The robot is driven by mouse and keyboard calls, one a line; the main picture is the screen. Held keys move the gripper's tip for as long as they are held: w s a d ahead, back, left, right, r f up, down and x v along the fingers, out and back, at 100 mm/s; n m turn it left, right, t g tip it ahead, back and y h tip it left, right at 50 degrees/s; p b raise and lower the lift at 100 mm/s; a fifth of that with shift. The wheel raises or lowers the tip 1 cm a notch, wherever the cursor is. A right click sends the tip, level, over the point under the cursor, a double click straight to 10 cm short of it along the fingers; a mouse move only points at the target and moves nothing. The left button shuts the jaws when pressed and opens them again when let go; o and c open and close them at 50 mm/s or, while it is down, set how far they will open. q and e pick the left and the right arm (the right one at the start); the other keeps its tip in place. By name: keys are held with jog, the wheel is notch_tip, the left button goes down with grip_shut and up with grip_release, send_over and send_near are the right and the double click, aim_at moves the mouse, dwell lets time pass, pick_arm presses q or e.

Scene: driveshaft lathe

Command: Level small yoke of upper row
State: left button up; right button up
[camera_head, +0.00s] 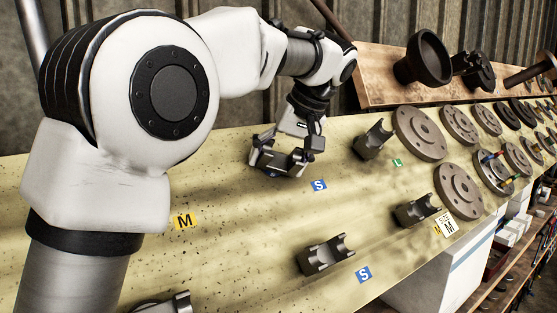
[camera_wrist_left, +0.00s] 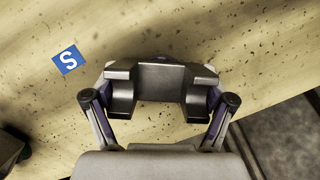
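The small yoke (camera_head: 278,160) of the upper row is a dark grey metal block with a U-shaped, two-pronged side. It is beside a blue S label (camera_head: 319,186) on the pale table. My left gripper (camera_head: 287,152) reaches down over it. In the left wrist view the yoke (camera_wrist_left: 162,84) lies between the two fingers, which press close on its left and right ends, so the gripper looks shut on it. The S label also shows there (camera_wrist_left: 69,59). Whether the yoke's underside touches the table is hidden.
Other yokes stand nearby: one by a green L label (camera_head: 372,139), one by a blue S label (camera_head: 326,254), one by an M label (camera_head: 417,210). Round flanges (camera_head: 420,134) fill the right side. A yellow M label (camera_head: 184,221) marks a bare stretch of table.

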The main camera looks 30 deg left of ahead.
pick_arm(q)
jog(key=o, duration=0.9)
jog(key=shift+f, duration=0.1)
jog(key=c, duration=1.2)
jog(key=n+b, duration=0.2)
jog(key=n, duration=0.1)
jog(key=shift+s+a+t+h, duration=0.1)
jog(key=shift+t+h, duration=0.3)
jog(key=shift+n+b, duration=0.45)
jog(key=shift+n, duration=0.25)
jog(key=shift+n+t, duration=0.3)
jog(key=shift+t, duration=0.1)
jog(key=shift+c, duration=0.2)
